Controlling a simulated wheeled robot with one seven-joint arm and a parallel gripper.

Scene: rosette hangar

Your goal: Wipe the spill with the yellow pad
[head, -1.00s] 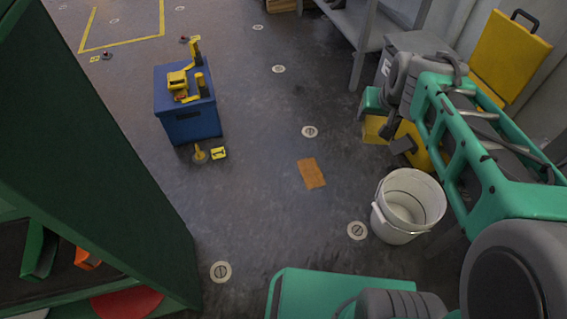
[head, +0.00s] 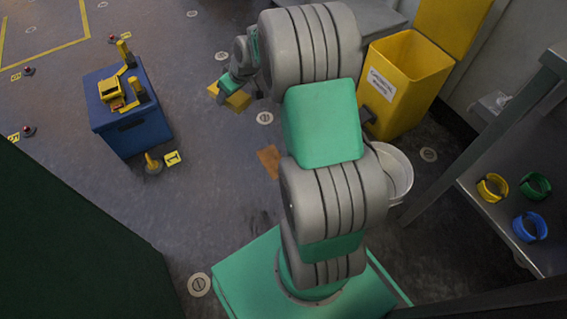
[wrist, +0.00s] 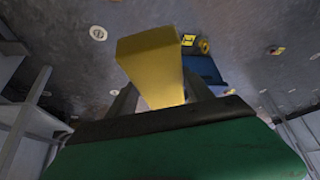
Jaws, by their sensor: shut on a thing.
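The yellow pad (head: 236,97) is held by my gripper (head: 228,88), beyond the blue box's right side in the head view. The wrist view shows the pad (wrist: 150,60) between the fingers (wrist: 158,100), its broad end pointing away from me. I cannot tell how high it is above the floor. A flat orange-brown patch (head: 269,160) lies on the grey floor, nearer to me than the pad and partly covered by my arm. I cannot tell for sure whether this patch is the spill.
A blue box (head: 130,135) with yellow tools stands at left, with a yellow marker (head: 173,158) beside it. An open yellow bin (head: 405,85) and a white bucket (head: 395,172) stand right of my arm. A shelf (head: 500,200) at right holds coloured rings.

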